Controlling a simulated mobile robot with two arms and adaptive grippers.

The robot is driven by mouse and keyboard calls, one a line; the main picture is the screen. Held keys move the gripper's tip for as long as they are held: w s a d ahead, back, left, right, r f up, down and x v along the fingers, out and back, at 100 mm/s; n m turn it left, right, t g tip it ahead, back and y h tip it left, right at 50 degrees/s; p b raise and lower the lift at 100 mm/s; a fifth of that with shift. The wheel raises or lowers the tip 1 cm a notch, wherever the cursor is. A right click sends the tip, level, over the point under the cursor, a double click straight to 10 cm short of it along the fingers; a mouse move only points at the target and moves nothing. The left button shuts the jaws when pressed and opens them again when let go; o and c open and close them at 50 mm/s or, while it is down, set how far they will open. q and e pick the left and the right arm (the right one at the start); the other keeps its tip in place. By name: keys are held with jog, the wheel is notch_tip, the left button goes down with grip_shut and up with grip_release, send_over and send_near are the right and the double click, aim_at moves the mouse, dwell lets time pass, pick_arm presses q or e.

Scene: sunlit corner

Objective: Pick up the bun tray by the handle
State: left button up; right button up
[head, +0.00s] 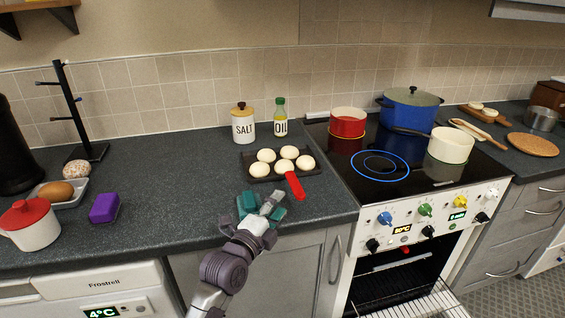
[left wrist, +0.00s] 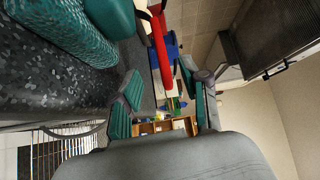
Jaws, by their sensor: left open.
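The bun tray (head: 248,176) is a dark flat tray on the grey counter, holding several pale round buns. Its red handle (head: 295,186) points toward the front edge of the counter. My left gripper (head: 263,207), with teal finger pads, is open and empty, just in front and to the left of the handle in the head view. In the left wrist view, teal pads (left wrist: 125,105) show at the near side, and a red bar (left wrist: 159,48), apparently the handle, shows beyond them. My right gripper is in neither view.
The salt jar (head: 243,127) and oil bottle (head: 280,118) stand behind the tray. The stove (head: 372,187) with pots is to the right. A purple block (head: 105,208) and a white pot with red lid (head: 30,226) lie left. Counter between block and tray is clear.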

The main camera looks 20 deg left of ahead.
aim_at(295, 181)
pick_arm(q)
jog(key=w, duration=0.4)
jog(key=shift+w+d, duration=0.35)
jog(key=shift+w+r, duration=0.1)
jog(key=shift+w, duration=0.15)
jog(key=w, duration=0.3)
jog(key=w+p, duration=0.1)
jog(key=shift+w+d, duration=0.3)
jog(key=shift+w, duration=0.05)
grip_shut()
jog(key=shift+r, duration=0.15)
